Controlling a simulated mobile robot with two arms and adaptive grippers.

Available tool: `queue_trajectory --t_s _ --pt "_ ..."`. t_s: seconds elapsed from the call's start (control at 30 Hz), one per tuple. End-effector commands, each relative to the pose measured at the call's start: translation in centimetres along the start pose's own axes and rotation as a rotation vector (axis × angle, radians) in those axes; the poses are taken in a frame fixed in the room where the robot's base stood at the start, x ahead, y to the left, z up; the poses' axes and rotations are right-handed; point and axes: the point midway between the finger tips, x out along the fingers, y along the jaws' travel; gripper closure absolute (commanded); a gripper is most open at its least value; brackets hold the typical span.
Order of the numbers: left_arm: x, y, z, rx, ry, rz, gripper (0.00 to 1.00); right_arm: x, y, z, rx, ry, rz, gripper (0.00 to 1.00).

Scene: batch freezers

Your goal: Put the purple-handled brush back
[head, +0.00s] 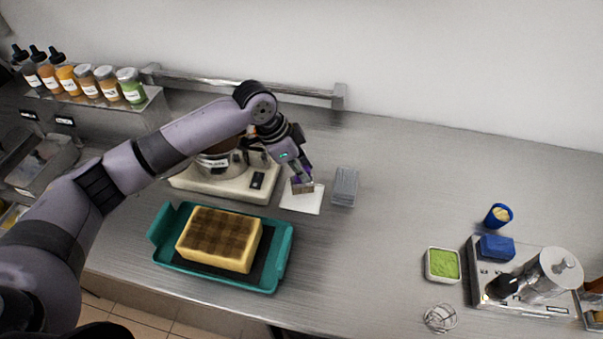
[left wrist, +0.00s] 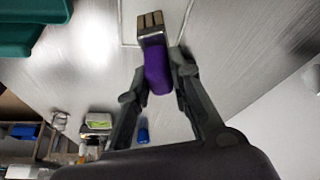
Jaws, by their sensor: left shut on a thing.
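The purple-handled brush (left wrist: 157,70) is held between the fingers of my left gripper (left wrist: 158,80), which is shut on its purple handle. Its squared head with a metal band points away from the gripper. In the head view the brush (head: 303,187) shows at my left gripper (head: 299,175), over a white square mat (head: 309,203) on the steel counter. Whether the brush touches the mat I cannot tell. My right gripper is not in view.
A grey block (head: 345,186) stands just right of the mat. A scale (head: 212,186) with a metal pot is left of it. A teal tray (head: 283,262) with a browned cake (head: 219,240) lies in front. The counter's right middle is clear.

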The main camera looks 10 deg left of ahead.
Motion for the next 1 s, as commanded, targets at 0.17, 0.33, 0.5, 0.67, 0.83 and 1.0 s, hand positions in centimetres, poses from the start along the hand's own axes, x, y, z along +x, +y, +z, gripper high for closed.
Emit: queue_trajectory --t_s 0.17,0.33,0.5,0.67,0.83,1.0 --pt "2.2 0.1 0.9 -0.001 -0.001 0.002 1.0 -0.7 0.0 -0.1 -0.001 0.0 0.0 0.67" --pt "2.6 0.0 1.0 0.001 0.001 0.0 1.0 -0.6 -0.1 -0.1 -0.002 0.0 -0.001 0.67" --pt "2.7 0.0 1.1 0.0 0.0 0.0 1.0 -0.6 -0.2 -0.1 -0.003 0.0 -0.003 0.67" --pt "2.9 0.0 1.2 0.0 0.0 0.0 0.76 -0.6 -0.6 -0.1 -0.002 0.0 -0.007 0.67" --pt "2.9 0.0 1.2 0.0 0.0 0.0 0.65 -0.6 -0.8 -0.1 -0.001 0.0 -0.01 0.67" --pt "2.8 0.0 1.2 0.0 0.0 0.0 0.6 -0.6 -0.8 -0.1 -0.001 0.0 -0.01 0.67"
